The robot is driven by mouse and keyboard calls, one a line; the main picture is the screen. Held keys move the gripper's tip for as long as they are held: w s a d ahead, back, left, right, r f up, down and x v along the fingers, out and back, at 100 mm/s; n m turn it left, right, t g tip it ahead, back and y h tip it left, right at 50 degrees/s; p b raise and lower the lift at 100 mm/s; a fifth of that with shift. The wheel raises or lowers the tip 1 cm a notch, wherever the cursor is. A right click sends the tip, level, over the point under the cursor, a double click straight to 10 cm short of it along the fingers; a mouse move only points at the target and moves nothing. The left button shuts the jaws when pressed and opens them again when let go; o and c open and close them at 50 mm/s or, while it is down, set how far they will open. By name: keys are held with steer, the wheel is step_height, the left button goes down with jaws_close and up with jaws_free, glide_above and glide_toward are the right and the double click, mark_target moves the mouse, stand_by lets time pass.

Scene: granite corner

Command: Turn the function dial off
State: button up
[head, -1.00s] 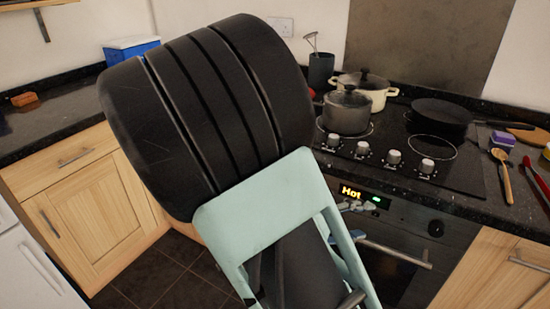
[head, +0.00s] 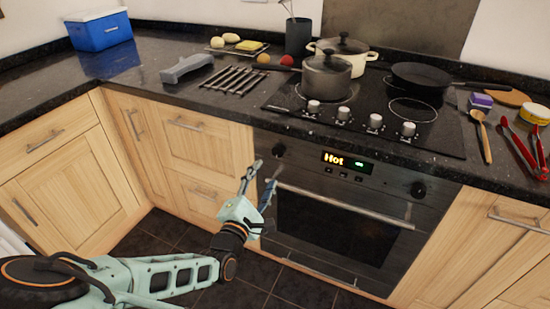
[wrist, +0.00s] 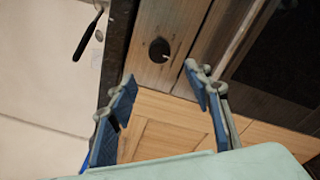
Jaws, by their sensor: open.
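The oven (head: 335,235) is built in below the hob. Its front panel has a dark round left dial (head: 279,150) and a dark round right dial (head: 418,190); I cannot tell from markings which is the function dial. Between them a lit display (head: 346,162) reads "Hot" beside a green readout. My gripper (head: 267,169) is open and empty, its fingertips just below the left dial and pointing up toward it. In the wrist view a black dial (wrist: 159,50) shows beyond the gap between the open fingers of my gripper (wrist: 161,80), apart from them.
The oven handle (head: 345,204) runs across just right of my fingers. Several hob knobs (head: 375,121) line the hob's front. A pot (head: 326,77) and a pan (head: 420,76) stand on the hob. The floor (head: 170,237) before the cabinets is clear.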

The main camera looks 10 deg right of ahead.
mark_target(277, 152)
steer(key=b+x, duration=0.1)
steer(key=x, duration=0.8)
steer(key=shift+w+d, duration=0.2)
steer(key=c, duration=1.1)
steer(key=shift+c, duration=0.2)
steer(key=shift+r+p, duration=0.15)
steer(key=shift+p, duration=0.3)
